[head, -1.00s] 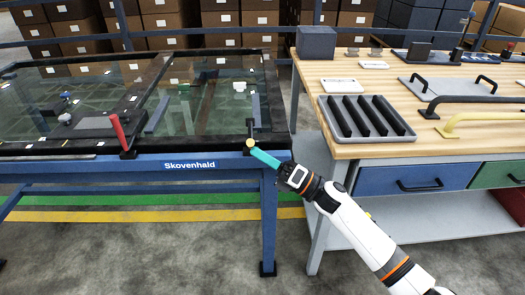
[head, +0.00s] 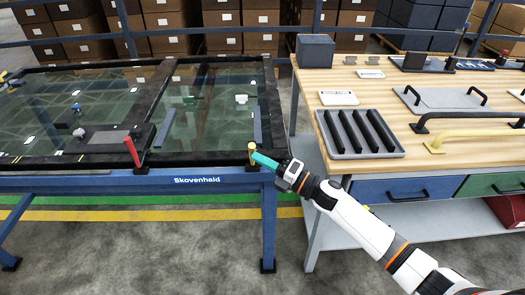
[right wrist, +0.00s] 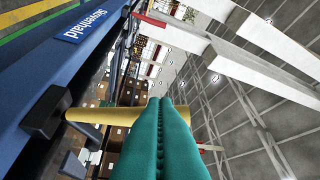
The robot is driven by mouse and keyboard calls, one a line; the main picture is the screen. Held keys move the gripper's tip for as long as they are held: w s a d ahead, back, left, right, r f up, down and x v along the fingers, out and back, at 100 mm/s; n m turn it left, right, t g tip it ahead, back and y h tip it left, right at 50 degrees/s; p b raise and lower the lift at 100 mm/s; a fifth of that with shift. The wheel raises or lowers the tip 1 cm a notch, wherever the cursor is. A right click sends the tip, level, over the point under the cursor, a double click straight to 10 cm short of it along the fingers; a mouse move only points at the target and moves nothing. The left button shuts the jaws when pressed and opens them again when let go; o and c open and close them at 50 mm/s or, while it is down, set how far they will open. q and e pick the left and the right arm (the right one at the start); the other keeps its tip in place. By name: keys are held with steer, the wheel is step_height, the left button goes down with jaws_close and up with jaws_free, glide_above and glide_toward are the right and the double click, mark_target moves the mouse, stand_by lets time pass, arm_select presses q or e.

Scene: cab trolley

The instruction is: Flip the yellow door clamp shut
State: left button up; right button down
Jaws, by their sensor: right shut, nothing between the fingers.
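The yellow door clamp (head: 252,147) stands upright at the front right corner of the glazed door frame, above the blue trolley rail. My right gripper (head: 257,157) is shut and empty. Its teal fingers (right wrist: 160,130) lie together right beside the handle; I cannot tell whether they touch it. My left gripper is not in view.
A red-handled clamp (head: 131,151) stands further left on the same frame edge. The workbench (head: 333,167) at right carries a slotted tray (head: 395,148), a grey box (head: 316,52) and several handles. Open floor lies in front of the trolley.

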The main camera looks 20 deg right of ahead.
steer(key=w+p, duration=0.1)
steer(key=r+m+h+p, duration=0.1)
steer(key=w+m+p, duration=0.1)
steer(key=p, duration=0.1)
steer(key=shift+w+d+r, duration=0.2)
steer(key=shift+w+d, duration=0.1)
steer(key=shift+d, duration=0.1)
steer(key=shift+r, duration=0.1)
stand_by(0.3)
